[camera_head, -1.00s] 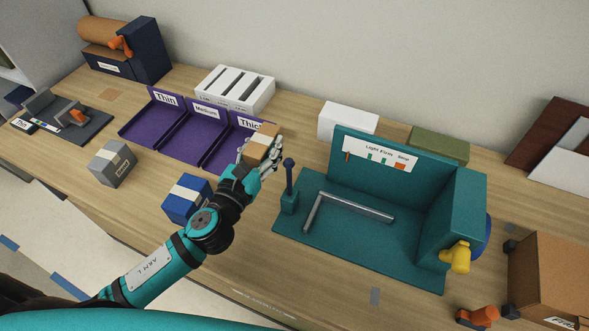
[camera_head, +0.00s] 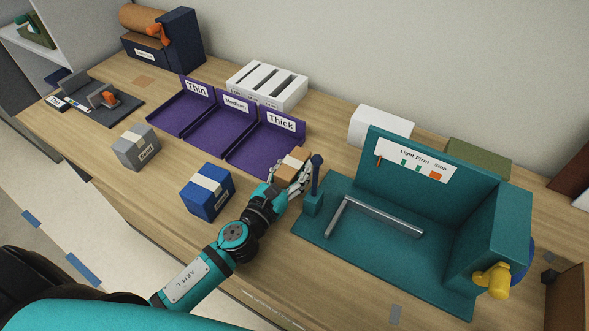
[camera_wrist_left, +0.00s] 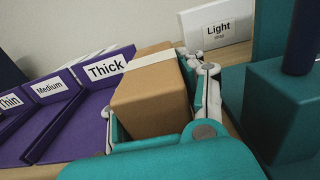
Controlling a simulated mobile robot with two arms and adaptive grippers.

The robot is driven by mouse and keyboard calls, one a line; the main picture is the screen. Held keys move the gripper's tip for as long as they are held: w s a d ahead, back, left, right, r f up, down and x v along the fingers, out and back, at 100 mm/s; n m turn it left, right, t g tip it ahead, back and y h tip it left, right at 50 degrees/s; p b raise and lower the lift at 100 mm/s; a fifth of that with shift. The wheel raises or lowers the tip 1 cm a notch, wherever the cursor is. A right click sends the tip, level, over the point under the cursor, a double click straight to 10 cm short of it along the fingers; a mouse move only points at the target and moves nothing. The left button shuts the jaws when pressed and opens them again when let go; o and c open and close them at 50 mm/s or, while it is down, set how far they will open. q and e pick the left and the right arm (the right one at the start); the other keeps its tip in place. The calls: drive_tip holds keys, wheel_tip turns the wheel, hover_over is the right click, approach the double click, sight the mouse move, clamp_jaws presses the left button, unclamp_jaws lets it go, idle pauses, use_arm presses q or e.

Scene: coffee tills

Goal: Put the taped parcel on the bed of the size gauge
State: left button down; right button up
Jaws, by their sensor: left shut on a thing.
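The taped parcel (camera_head: 290,164) is a small brown box with a pale tape strip. It also fills the middle of the left wrist view (camera_wrist_left: 150,97). My left gripper (camera_head: 297,176) is shut on it, with fingers along its sides. The parcel is between the purple "Thick" bay and the gauge's post; I cannot tell its exact height above the table. The size gauge (camera_head: 385,205) is a teal stand with a flat bed (camera_head: 375,258), an L-shaped metal bar (camera_head: 375,217) on the bed, and a back panel marked Light, Firm, Stop. The bed holds no parcel. My right gripper is not in view.
A dark post (camera_head: 316,175) on a teal block stands at the gauge's left edge, close to my gripper. A blue box (camera_head: 207,192) and a grey box (camera_head: 136,148) stand left on the table. Purple bays (camera_head: 265,150) lie behind. A yellow knob (camera_head: 493,280) juts from the gauge's right side.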

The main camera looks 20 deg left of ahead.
use_arm(q)
drive_tip(key=shift+f, duration=0.1)
drive_tip(key=c, duration=0.8)
unclamp_jaws()
drive_tip(key=shift+o, duration=0.2)
